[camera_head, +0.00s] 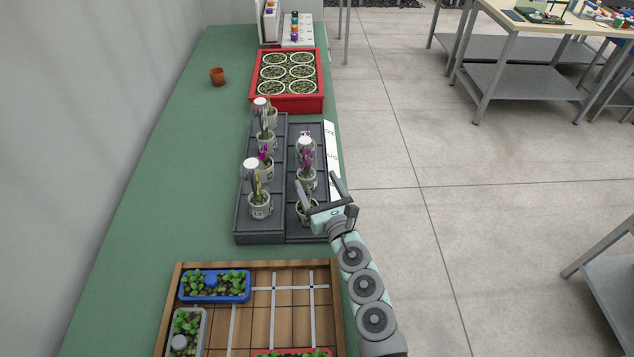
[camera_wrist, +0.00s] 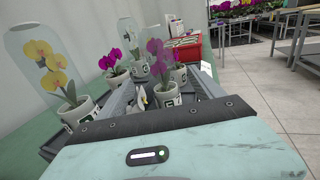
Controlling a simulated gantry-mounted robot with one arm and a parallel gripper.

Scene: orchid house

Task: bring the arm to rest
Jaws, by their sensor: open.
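My gripper (camera_head: 318,186) is open, held over the near part of the right dark grey tray (camera_head: 307,232) in the head view. A small pot (camera_head: 307,213) sits just below it, partly hidden by the gripper. In the wrist view my gripper (camera_wrist: 150,88) points toward potted orchids. I cannot tell from these views whether a finger touches any pot. A yellow orchid (camera_wrist: 52,72) under a clear dome stands at left, and a magenta orchid (camera_wrist: 158,58) under a dome stands ahead.
The left grey tray (camera_head: 243,222) holds several potted orchids. A red crate (camera_head: 290,103) of pots lies beyond, and a terracotta pot (camera_head: 217,76) stands at far left. A wooden tray (camera_head: 255,305) with a blue planter (camera_head: 214,297) lies nearer. The green bench (camera_head: 160,165) is clear at left.

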